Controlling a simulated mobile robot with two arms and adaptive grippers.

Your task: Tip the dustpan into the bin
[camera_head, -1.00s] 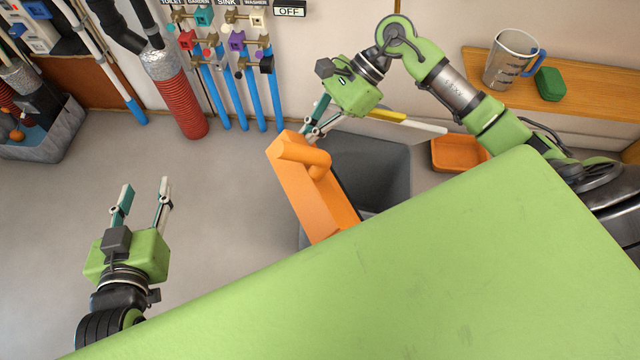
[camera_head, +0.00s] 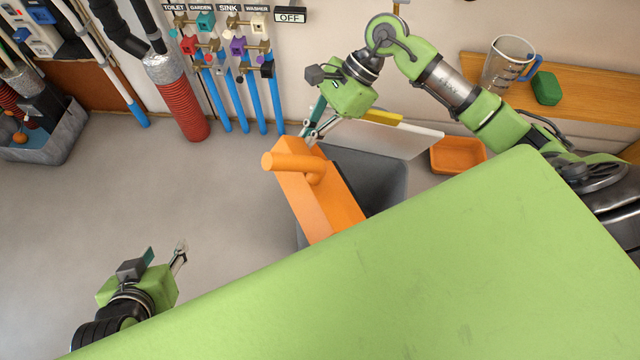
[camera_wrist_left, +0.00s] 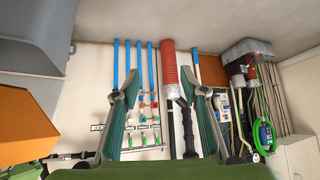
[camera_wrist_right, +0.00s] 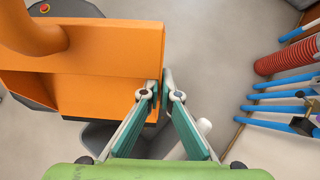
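The orange dustpan (camera_head: 318,195), with a round handle (camera_head: 290,161), is tilted over the grey bin (camera_head: 385,180). My left gripper (camera_head: 166,253) is low at the left, apart from the dustpan, open and empty. Its fingers stand wide apart in the left wrist view (camera_wrist_left: 165,92), where the dustpan (camera_wrist_left: 22,125) shows at the left edge.
A pale panel with a yellow strip (camera_head: 383,117) stands behind the bin. An orange tray (camera_head: 458,155) lies on the floor to its right. A wooden shelf (camera_head: 575,92) holds a clear jug (camera_head: 508,65) and a green block (camera_head: 546,88). Pipes line the wall; the left floor is clear.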

